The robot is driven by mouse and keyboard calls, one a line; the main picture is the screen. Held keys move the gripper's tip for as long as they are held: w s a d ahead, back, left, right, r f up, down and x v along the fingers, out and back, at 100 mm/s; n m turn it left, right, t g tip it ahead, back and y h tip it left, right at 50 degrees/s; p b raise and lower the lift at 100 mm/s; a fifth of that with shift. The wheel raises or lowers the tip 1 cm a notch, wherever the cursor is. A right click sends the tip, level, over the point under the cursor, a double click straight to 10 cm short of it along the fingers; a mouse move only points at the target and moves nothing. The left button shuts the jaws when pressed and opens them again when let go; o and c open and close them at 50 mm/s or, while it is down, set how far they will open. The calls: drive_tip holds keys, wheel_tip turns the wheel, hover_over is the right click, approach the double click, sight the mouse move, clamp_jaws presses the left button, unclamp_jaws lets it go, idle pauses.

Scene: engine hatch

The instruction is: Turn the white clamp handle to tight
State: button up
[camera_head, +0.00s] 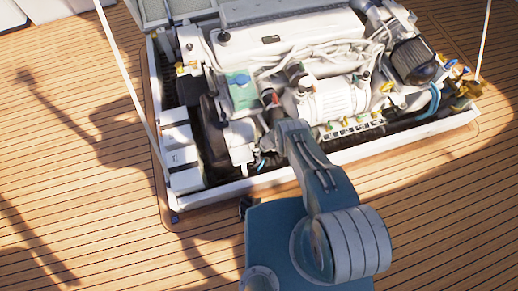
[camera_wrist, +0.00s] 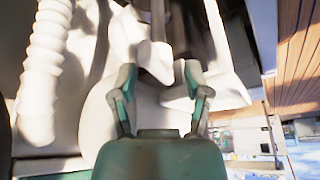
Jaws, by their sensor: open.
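My gripper (camera_wrist: 160,72) is open in the wrist view, its two thin green and grey fingers spread apart. A white lever-like piece (camera_wrist: 156,62) with a rounded end hangs just beyond and between the fingertips. It may be the clamp handle, but I cannot be sure. No finger is clearly seen touching it. Behind it are large pale rounded engine parts. In the head view my arm reaches over the front edge of the engine bay. The gripper cannot be made out there, and I cannot pick out the clamp handle.
The white engine (camera_head: 300,60) fills the open hatch. A ribbed white hose (camera_wrist: 42,75) runs close on the left in the wrist view. The white hatch rim (camera_head: 400,139) edges the bay. White boxes (camera_head: 184,157) stand at its left. The wooden deck (camera_head: 70,190) is clear.

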clamp_jaws()
drive_tip(key=shift+f+m, duration=0.1)
drive_tip(key=shift+m, duration=0.4)
drive_tip(key=shift+s+m+t+h, duration=0.15)
drive_tip(key=shift+m+t+h, duration=0.4)
drive_tip(key=shift+m, duration=1.05)
drive_tip(key=shift+a+m+t+h, duration=0.1)
drive_tip(key=shift+m+t+h, duration=0.35)
drive_tip(key=shift+m, duration=1.95)
